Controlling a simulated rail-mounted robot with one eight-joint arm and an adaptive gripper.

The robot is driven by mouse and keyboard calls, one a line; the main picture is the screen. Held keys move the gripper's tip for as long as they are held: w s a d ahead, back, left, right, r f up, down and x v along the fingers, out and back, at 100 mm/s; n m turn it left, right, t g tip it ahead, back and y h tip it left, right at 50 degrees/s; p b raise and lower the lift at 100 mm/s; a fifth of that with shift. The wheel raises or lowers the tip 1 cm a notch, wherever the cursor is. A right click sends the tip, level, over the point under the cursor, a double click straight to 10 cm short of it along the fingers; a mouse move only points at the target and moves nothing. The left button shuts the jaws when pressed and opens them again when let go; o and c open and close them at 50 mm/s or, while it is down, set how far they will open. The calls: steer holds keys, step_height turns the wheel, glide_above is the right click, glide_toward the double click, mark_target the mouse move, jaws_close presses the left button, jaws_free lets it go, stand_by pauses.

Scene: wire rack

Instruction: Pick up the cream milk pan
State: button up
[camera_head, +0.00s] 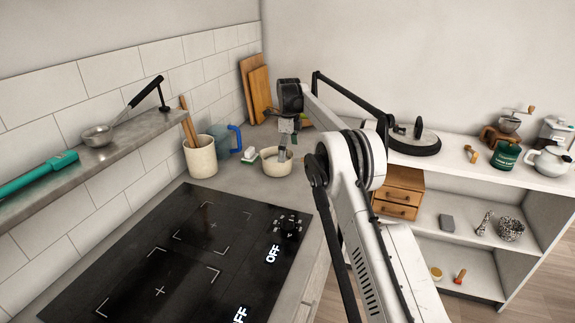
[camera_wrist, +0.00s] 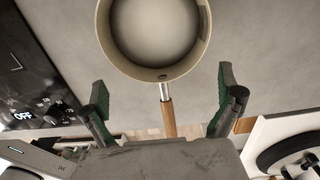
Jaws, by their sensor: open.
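The cream milk pan (camera_head: 267,169) stands on the grey counter beyond the black cooktop. In the wrist view its round cream body (camera_wrist: 155,28) fills the top of the picture, cut off by the edge. Its handle, a metal stem with a wooden grip (camera_wrist: 168,116), points down the picture toward my gripper. My gripper (camera_wrist: 163,86) is open, with one green-padded finger on each side of the handle and visible space on both sides. In the head view my gripper (camera_head: 284,148) is over the pan and hides part of it; the handle is hard to make out there.
A cream crock (camera_head: 200,158) with wooden utensils and a blue-handled jug (camera_head: 222,140) stand left of the pan. A small white-and-green item (camera_head: 249,155) sits close beside it. Cutting boards (camera_head: 256,90) lean behind. The cooktop (camera_head: 180,265) is clear.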

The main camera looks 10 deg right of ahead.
mark_target(287, 164)
steer(key=shift+w+a+f+p, duration=0.1)
steer(key=shift+f+p, duration=0.05)
steer(key=shift+f, duration=1.5)
steer(key=shift+w+a+f+p, duration=0.1)
steer(key=shift+f+p, duration=0.05)
steer(key=shift+f, duration=1.45)
steer(key=c, duration=1.7)
